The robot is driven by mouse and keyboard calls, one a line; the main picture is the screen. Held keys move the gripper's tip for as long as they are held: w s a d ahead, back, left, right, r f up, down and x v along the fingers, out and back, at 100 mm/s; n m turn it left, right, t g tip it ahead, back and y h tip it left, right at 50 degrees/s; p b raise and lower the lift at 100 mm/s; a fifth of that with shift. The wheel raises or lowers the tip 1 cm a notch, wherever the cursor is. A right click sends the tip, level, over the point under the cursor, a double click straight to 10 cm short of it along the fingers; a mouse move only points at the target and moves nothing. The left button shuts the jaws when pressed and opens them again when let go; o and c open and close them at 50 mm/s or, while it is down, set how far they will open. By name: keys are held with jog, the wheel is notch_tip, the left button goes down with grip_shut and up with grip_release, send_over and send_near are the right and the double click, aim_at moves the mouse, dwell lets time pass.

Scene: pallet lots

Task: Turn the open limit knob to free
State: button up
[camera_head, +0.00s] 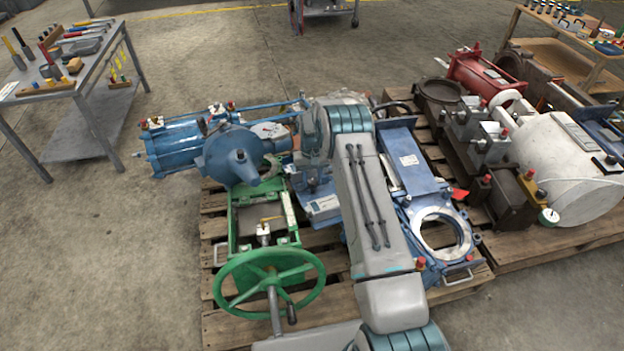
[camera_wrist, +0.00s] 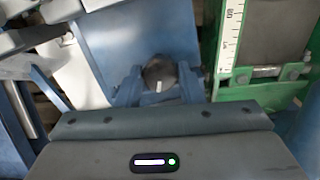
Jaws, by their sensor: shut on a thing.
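The open limit knob (camera_wrist: 159,68) is a round dark knob with a short white mark on its lower edge in the wrist view. It sits in front of a blue panel (camera_wrist: 140,32). My gripper (camera_wrist: 161,88) is at the knob, with a finger-like blue part on each side of it. The jaws are shut on the knob; the exact contact is hard to see. The wide grey hand fills the bottom of the wrist view. In the head view my arm hides the knob and the gripper. The lettering around the knob cannot be read.
A green gate valve frame (camera_wrist: 236,60) with a white scale stands close on the right in the wrist view. In the head view, its green handwheel (camera_head: 224,291) and a blue cylinder actuator (camera_head: 178,147) are near my arm. A tool table (camera_head: 88,70) stands at left.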

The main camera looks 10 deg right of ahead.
jog(key=shift+n, duration=2)
jog(key=o, duration=1)
jog(key=shift+c, duration=0.2)
notch_tip(320, 180, up, 14)
jog(key=w+p, duration=0.2)
jog(key=p, duration=0.2)
jog(key=shift+w+a+f, duration=0.15)
jog(key=shift+a+f, duration=0.05)
jog(key=shift+a, duration=0.05)
